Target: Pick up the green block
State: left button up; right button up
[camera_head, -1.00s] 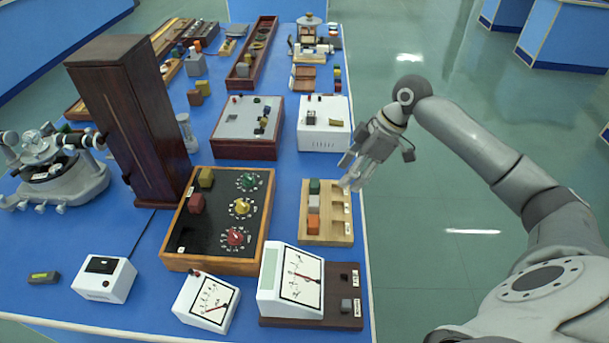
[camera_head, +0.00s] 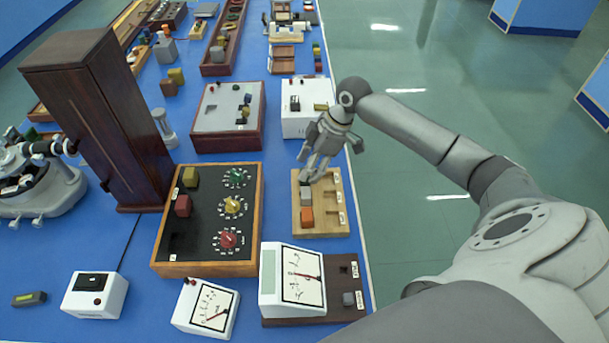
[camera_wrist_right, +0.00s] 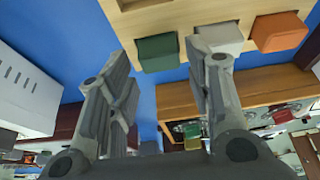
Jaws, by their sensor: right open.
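The green block (camera_wrist_right: 158,50) sits in the wooden tray (camera_wrist_right: 130,22), at one end of a row with a light grey block (camera_wrist_right: 220,38) and an orange block (camera_wrist_right: 278,32). My right gripper (camera_wrist_right: 158,58) is open, and the green block shows between its fingertips, not gripped. In the head view the right gripper (camera_head: 312,174) is over the far end of the tray (camera_head: 333,212) and largely hides the green block. The grey block (camera_head: 306,197) and orange block (camera_head: 307,217) show just nearer. My left gripper is not in view.
A black panel box with dials (camera_head: 205,245) stands left of the tray. A white meter (camera_head: 292,278) stands in front, and a white box (camera_head: 300,122) behind. The table's right edge is close to the tray, with open floor beyond.

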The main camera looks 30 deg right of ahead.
jog(key=shift+x, duration=1.05)
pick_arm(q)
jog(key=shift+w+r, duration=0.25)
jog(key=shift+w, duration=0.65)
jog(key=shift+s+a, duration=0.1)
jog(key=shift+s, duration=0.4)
pick_arm(e)
jog(key=c, duration=0.7)
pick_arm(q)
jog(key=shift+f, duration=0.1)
pick_arm(e)
jog(key=shift+r, duration=0.15)
jog(key=shift+c, duration=0.2)
